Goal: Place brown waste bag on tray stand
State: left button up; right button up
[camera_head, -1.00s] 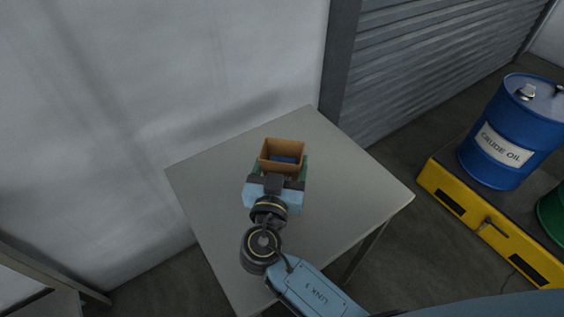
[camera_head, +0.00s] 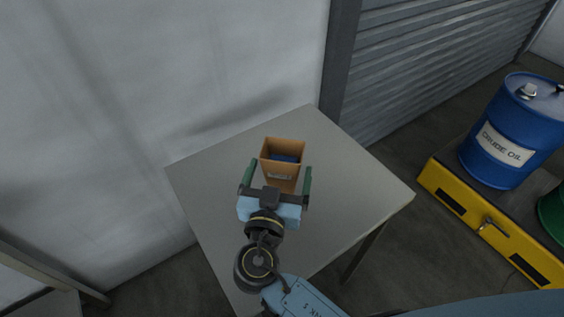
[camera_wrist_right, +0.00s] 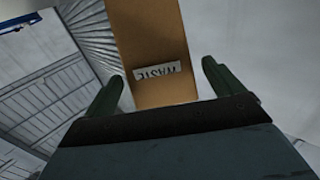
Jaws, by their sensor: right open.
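The brown waste bag (camera_head: 284,170) stands upright on the grey tray stand (camera_head: 350,190), its top open with something dark blue inside. In the right wrist view the bag (camera_wrist_right: 155,45) shows its white "WASTE" label. My right gripper (camera_head: 277,175) is open, with one green finger on each side of the bag's near end and visible gaps to it. In the wrist view the two fingers (camera_wrist_right: 163,75) are spread wide, with the bag between and beyond them. My left gripper is not in view.
A blue crude oil drum (camera_head: 500,135) stands on a yellow-edged platform (camera_head: 490,225) at the right. A pale wall (camera_head: 150,80) and a grey shutter (camera_head: 420,60) rise behind the stand. The stand's top is clear around the bag.

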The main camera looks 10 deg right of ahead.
jog(key=v, duration=0.3)
jog(key=shift+s+a, duration=0.15)
jog(key=shift+s, duration=0.15)
jog(key=shift+s+a, duration=0.1)
jog(key=shift+s, duration=0.15)
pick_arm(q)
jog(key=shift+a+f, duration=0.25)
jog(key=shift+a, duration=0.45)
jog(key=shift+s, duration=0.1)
